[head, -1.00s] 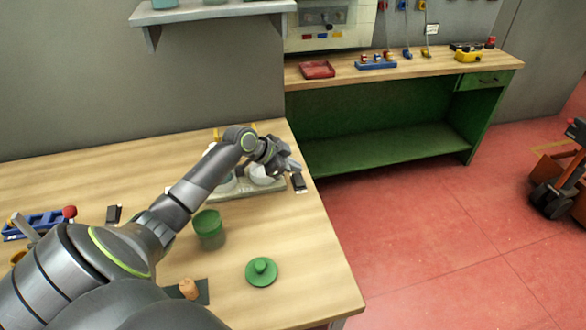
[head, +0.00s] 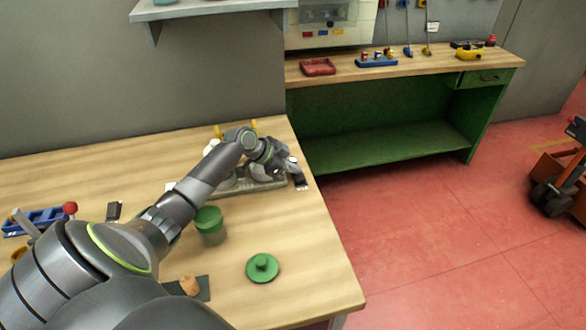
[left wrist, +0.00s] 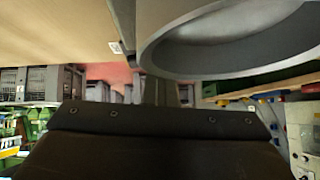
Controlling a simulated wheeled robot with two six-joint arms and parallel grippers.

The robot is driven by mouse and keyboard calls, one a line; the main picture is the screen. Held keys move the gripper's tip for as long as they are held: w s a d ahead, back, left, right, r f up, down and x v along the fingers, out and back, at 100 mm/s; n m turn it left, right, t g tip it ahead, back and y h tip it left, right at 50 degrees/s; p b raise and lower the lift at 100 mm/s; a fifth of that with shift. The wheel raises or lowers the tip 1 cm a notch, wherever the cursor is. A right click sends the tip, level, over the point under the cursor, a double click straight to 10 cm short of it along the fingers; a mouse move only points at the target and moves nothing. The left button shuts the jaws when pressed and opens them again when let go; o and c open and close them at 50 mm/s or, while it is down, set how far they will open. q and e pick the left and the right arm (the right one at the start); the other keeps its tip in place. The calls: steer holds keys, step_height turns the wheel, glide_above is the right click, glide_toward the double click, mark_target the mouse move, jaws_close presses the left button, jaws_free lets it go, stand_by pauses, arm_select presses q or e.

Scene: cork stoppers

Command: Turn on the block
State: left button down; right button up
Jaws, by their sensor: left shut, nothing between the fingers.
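A low grey block (head: 262,186) stands near the back right corner of the wooden table. It lies partly under my left arm, with pale rounded shapes on it. A small dark piece with a white end (head: 301,182) is by its right end. My left gripper (head: 290,168) is shut and empty over the block's right part. Its fingertips are hard to make out. In the left wrist view, a round grey rim (left wrist: 225,62) fills the upper right, close to the shut fingers (left wrist: 160,92). I cannot tell whether they touch anything. My right gripper is not in view.
A blue rack (head: 38,220) is at far left. The right front tabletop is clear.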

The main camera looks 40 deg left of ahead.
arm_select(q)
steer(key=shift+s+d+f, duration=0.1)
steer(key=shift+s+f, duration=0.1)
steer(key=shift+s+d+p, duration=0.3)
steer(key=shift+p, duration=0.2)
steer(key=shift+s+d, duration=0.2)
steer(key=shift+d, duration=0.1)
